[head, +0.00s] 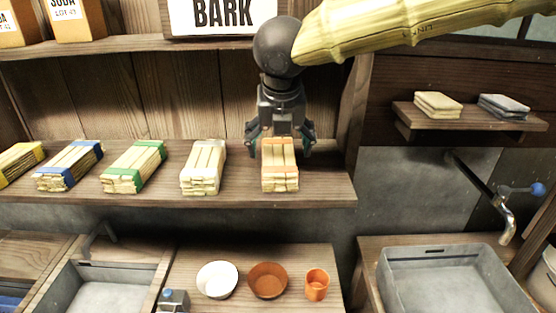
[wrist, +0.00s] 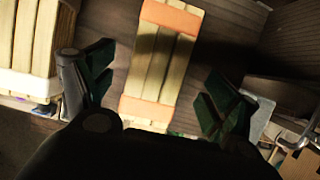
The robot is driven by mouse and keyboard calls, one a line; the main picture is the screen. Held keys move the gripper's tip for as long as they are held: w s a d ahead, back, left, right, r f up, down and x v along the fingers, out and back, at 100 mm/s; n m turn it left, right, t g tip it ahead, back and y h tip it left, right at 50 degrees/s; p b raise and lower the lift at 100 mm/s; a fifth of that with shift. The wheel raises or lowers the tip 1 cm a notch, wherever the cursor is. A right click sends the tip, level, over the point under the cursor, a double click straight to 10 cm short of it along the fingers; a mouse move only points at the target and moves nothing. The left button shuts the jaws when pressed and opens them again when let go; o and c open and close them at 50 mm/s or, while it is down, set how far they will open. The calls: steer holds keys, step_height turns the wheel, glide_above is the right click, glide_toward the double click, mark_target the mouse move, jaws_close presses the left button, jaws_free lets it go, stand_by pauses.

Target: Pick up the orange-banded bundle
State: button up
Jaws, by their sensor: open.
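The orange-banded bundle (head: 280,166) of pale strips lies at the right end of the wooden shelf, with an orange band near each end. In the wrist view the bundle (wrist: 163,65) lies between and beyond the two fingers, its near end close to the fingertips. My gripper (head: 280,148) is open above the bundle, with one finger on each side of it in the head view. The wrist view shows the open gripper (wrist: 160,90) with dark green fingertips and a clear gap on both sides of the bundle.
A white-banded bundle (head: 204,166) lies to the left, then green-banded (head: 134,166), blue-banded (head: 69,166) and yellow-banded (head: 18,162) ones. Below stand a white bowl (head: 217,279), a brown bowl (head: 268,280) and an orange cup (head: 316,284). A shelf post rises at the right.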

mark_target(279, 155)
steer(key=p+x, duration=0.2)
steer(key=x, duration=0.2)
steer(key=shift+w+f, duration=0.15)
steer(key=shift+f, duration=0.25)
steer(key=c, duration=1.2)
